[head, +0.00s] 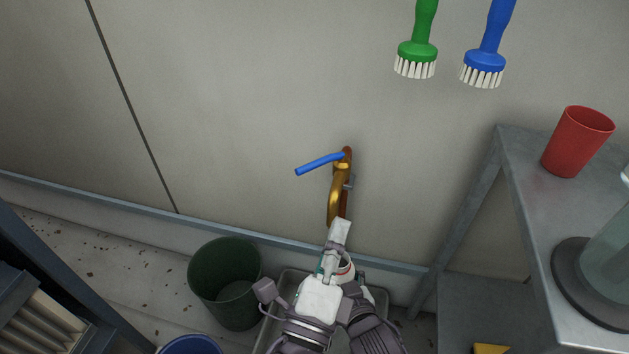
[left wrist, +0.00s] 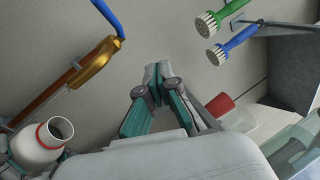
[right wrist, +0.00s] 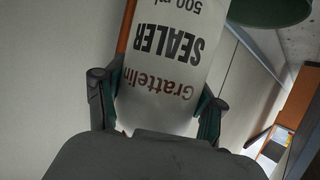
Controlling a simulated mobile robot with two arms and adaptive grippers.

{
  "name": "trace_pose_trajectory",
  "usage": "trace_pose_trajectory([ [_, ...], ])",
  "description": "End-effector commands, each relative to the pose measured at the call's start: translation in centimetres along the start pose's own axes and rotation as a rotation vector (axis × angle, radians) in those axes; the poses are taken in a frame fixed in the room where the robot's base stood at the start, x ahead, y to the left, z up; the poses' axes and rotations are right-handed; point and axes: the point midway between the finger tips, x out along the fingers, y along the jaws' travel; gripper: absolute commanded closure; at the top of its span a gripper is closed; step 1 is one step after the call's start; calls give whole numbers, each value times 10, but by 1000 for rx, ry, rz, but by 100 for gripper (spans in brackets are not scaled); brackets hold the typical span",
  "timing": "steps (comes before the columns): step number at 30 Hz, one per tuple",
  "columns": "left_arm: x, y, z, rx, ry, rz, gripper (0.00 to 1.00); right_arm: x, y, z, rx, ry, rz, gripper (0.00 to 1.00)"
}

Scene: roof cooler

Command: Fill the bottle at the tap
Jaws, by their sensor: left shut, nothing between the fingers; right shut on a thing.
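The brass tap (head: 335,198) is on the wall, its blue lever (head: 318,164) pointing left. The tap also shows in the left wrist view (left wrist: 92,66). My left gripper (head: 338,232) is shut and empty, in front of and below the tap in the head view; its closed fingers show in the left wrist view (left wrist: 158,85). The white bottle (left wrist: 38,146), open-mouthed, is below the spout, apart from it. My right gripper (right wrist: 157,100) is shut around the bottle, whose label reads SEALER 500 ml. In the head view my left gripper mostly hides it. I cannot tell whether water runs.
A grey basin (head: 291,280) lies below the tap, beside a dark green bin (head: 225,265). A metal shelf (head: 520,185) at right bears a red cup (head: 577,140). A green brush (head: 417,50) and a blue brush (head: 485,60) hang above. The wall left of the tap is clear.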

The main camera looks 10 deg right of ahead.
Motion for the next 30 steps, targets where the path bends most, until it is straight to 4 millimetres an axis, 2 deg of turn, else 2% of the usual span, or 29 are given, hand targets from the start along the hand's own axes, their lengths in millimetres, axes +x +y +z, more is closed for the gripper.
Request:
trace_pose_trajectory([
  [3,-17,23,13,-71,-68,112,100,0,0,-1,0,2,0,66],
  [6,-24,33,19,-95,-97,156,100,0,0,-1,0,2,0,66],
  [9,-20,36,21,-103,-106,167,100,0,0,-1,0,2,0,66],
  [14,4,39,24,-101,-105,163,100,0,0,-1,0,2,0,66],
  [24,75,51,30,-100,-104,164,100,0,0,-1,0,2,0,66],
  [30,91,58,52,-98,-103,166,100,0,0,-1,0,2,0,66],
])
